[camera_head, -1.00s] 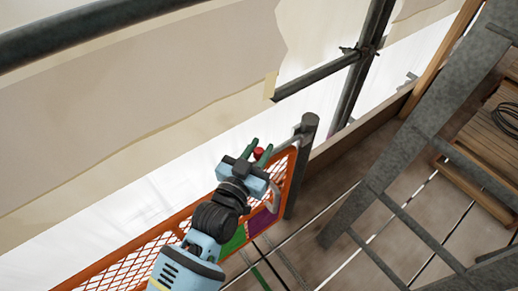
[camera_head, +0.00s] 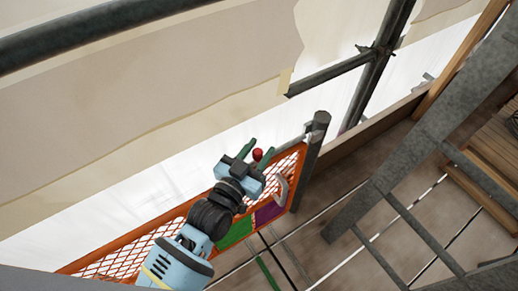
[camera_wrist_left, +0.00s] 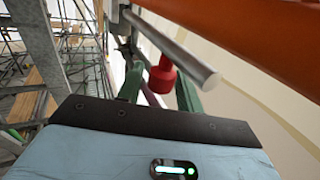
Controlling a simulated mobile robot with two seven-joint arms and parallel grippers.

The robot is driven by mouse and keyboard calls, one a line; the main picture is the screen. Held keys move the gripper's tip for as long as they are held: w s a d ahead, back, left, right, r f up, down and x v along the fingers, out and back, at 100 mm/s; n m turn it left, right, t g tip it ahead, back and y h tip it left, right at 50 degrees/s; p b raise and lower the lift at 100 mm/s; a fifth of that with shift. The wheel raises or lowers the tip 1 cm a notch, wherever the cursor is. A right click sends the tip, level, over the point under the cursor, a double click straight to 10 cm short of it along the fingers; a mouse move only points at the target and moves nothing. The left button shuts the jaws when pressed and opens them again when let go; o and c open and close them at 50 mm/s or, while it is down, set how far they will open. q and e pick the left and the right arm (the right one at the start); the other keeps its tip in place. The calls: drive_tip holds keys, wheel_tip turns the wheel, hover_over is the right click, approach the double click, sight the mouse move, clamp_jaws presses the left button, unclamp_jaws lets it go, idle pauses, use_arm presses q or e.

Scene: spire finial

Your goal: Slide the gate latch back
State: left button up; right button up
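The orange mesh gate (camera_head: 135,252) runs up to a grey post (camera_head: 312,160) in the head view. Its latch has a red knob (camera_head: 257,154), also seen in the left wrist view (camera_wrist_left: 162,76), standing off a grey metal rod (camera_wrist_left: 180,52). My left gripper (camera_head: 257,151) is over the gate's top edge, its green fingers on either side of the knob. In the left wrist view the fingers (camera_wrist_left: 159,92) are apart; a gap shows left of the knob, and the right finger is close to it. I cannot tell if it touches. My right gripper is out of view.
A grey metal ladder (camera_head: 385,165) stands right of the gate on the plank deck (camera_head: 330,265). A wooden pallet (camera_head: 497,150) lies at the far right. Scaffold tubes (camera_head: 330,77) and pale sheeting (camera_head: 150,105) are behind the gate. A grey handle (camera_head: 282,188) is on the gate.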

use_arm(q)
drive_tip(key=shift+o, duration=0.8)
drive_tip(key=p+v, duration=0.1)
drive_tip(key=v, duration=0.6)
drive_tip(key=shift+s+a, duration=0.15)
drive_tip(key=shift+s, duration=0.25)
